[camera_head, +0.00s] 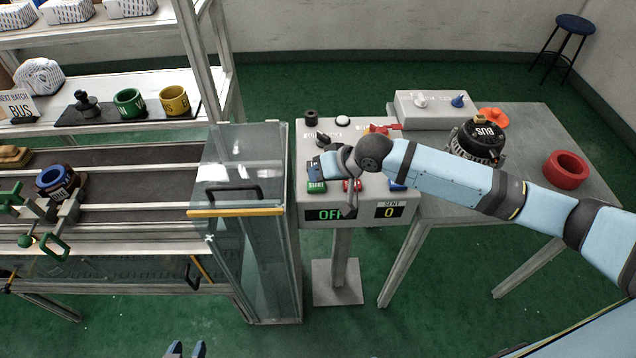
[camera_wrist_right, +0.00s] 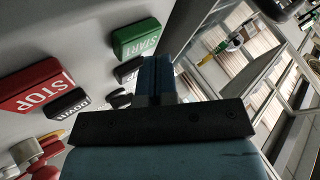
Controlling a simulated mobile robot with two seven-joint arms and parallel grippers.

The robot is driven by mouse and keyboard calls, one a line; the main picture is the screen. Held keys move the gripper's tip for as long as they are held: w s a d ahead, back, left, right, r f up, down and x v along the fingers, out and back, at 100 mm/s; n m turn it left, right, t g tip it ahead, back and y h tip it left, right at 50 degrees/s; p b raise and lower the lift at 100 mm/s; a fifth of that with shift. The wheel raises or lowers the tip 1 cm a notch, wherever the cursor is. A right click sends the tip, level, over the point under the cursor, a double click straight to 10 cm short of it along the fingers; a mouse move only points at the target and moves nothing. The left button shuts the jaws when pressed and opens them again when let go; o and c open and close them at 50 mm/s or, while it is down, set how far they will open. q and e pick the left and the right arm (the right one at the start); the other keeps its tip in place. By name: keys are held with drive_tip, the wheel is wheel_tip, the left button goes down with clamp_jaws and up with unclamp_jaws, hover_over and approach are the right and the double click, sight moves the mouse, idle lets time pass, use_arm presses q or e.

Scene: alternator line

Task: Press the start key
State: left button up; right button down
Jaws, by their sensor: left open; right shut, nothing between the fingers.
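The green START key (camera_head: 316,187) is at the lower left of the grey control console's top. It also shows in the right wrist view (camera_wrist_right: 137,38), with its label readable. My right gripper (camera_head: 315,170) is shut and empty, low over the console just behind the START key. In the right wrist view its closed blue fingertips (camera_wrist_right: 154,68) end close beside the key; I cannot tell whether they touch it. My left gripper (camera_head: 185,350) is open and empty at the bottom edge of the head view.
The red STOP key (camera_head: 352,185) is right of START, and a blue key (camera_head: 398,186) is further right. Knobs and a red switch stand behind. The clear guard (camera_head: 240,180) is left of the console. A table (camera_head: 535,125) with an alternator (camera_head: 478,140) stands right.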

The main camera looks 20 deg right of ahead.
drive_tip(key=shift+f, duration=0.55)
idle(0.4)
drive_tip(key=shift+r, duration=0.1)
drive_tip(key=shift+r+p, duration=0.6)
drive_tip(key=shift+p, duration=0.45)
